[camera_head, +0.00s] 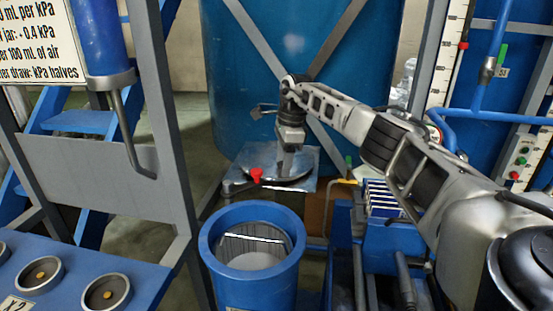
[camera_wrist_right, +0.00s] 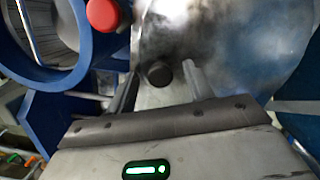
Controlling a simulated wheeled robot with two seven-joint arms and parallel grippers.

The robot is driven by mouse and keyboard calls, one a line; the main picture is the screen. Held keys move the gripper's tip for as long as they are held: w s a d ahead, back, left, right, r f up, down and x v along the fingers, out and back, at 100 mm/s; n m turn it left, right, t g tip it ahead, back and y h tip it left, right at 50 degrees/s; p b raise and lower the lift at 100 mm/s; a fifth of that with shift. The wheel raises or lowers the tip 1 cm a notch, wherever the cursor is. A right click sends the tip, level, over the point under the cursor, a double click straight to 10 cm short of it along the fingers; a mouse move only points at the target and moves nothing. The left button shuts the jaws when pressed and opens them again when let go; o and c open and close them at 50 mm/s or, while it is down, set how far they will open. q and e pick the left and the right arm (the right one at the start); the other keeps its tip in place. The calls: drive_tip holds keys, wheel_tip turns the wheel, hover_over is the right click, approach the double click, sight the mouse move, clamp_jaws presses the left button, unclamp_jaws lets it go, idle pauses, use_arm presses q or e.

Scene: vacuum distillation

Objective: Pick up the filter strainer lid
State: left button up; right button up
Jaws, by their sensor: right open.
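A small dark knob (camera_wrist_right: 158,74) shows there. My right gripper (camera_head: 284,170) points down over the disc in the head view. Its two fingers are apart, one on each side of the knob in the wrist view (camera_wrist_right: 160,80). I cannot tell whether they touch it. My left gripper is not in view.
An open blue cylindrical vessel (camera_head: 213,250) stands in front of the plate. A red knob (camera_head: 256,174) sits at the plate's left edge. A large blue tank (camera_head: 235,75) stands behind. A grey frame post (camera_head: 165,120) rises at left, and a blue rack (camera_head: 385,238) stands at right.

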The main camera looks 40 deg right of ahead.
clamp_jaws()
drive_tip(key=shift+r, duration=0.1)
